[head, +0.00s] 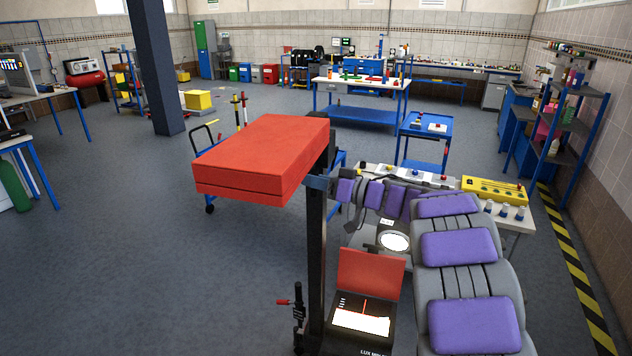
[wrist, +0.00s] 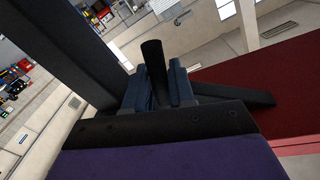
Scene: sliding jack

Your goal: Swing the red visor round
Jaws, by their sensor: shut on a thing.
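The large red visor (head: 262,155) is a thick, box-like slab at the middle of the head view, beside the top of a dark upright post (head: 316,250). Its red surface also fills the right side of the wrist view (wrist: 275,85). My gripper (head: 318,183) is at the post, by the visor's lower right edge. In the wrist view its blue jaws (wrist: 158,88) are closed around a dark round rod (wrist: 154,65). Where the rod joins the visor is hidden.
A lit screen unit with a smaller red flap (head: 371,272) stands low beside the post. A bench with a yellow box (head: 493,190) is behind my arm. A blue trolley (head: 425,130) stands farther back. The floor at left is open.

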